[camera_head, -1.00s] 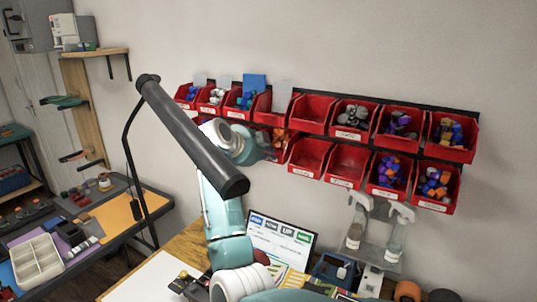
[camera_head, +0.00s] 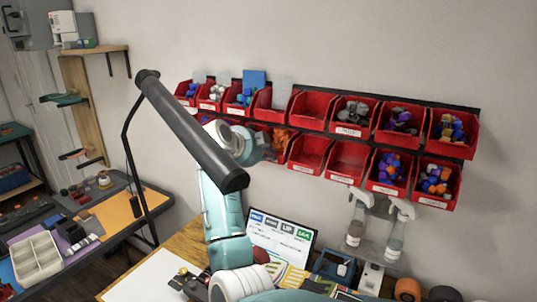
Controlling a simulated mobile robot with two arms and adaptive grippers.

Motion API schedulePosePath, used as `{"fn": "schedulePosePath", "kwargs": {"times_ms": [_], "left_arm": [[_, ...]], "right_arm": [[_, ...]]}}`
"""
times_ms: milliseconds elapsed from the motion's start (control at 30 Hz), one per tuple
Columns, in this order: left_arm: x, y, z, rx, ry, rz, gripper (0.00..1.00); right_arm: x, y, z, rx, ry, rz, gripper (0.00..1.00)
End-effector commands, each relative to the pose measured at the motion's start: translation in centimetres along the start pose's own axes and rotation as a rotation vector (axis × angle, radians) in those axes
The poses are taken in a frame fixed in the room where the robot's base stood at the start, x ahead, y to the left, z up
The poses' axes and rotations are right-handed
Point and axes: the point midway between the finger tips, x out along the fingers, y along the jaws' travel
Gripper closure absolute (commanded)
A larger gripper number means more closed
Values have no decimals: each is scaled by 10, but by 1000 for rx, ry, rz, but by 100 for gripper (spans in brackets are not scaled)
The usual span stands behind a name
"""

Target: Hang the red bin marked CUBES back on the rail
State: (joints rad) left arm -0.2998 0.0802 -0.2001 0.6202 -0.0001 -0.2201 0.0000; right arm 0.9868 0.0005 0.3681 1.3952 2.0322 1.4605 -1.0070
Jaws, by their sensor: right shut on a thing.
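My right gripper (camera_head: 268,147) is raised to the lower row of red bins on the wall. It is shut at the front of a red bin with orange pieces (camera_head: 281,137), which is partly hidden behind the gripper and wrist. The labels are too small to read, so I cannot tell which bin is marked CUBES. The dark rail (camera_head: 472,112) runs along the wall behind the upper row. Whether the bin at my gripper hangs on its rail or is just in front of it, I cannot tell. My left gripper is not in view.
Beside the gripper hang empty red bins (camera_head: 308,153), with filled bins (camera_head: 436,182) farther right. A black lamp (camera_head: 190,130) crosses in front of the left bins and close to my wrist. Two spray bottles (camera_head: 394,232) hang below right. A screen (camera_head: 281,238) stands on the workbench.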

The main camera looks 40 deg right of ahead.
Motion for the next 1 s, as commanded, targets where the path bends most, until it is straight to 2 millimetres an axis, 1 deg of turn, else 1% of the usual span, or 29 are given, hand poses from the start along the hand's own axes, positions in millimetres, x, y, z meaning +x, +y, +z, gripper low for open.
{"fn": "schedulePosePath", "kwargs": {"times_ms": [467, 500, 567, 600, 867, 1000], "left_arm": [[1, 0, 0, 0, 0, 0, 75], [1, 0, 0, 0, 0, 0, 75], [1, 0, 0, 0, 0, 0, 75], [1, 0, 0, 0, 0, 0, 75], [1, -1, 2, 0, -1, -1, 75], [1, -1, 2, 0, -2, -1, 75]], "right_arm": [[1, 2, 0, 0, 0, -1, 100], [1, 2, 0, 0, 0, -1, 87], [1, 2, 0, 0, 0, -2, 75], [1, 2, 0, 0, 0, -1, 71], [1, 2, 0, -1, 0, 0, 71], [-8, 2, 1, 0, -3, 0, 71]]}}
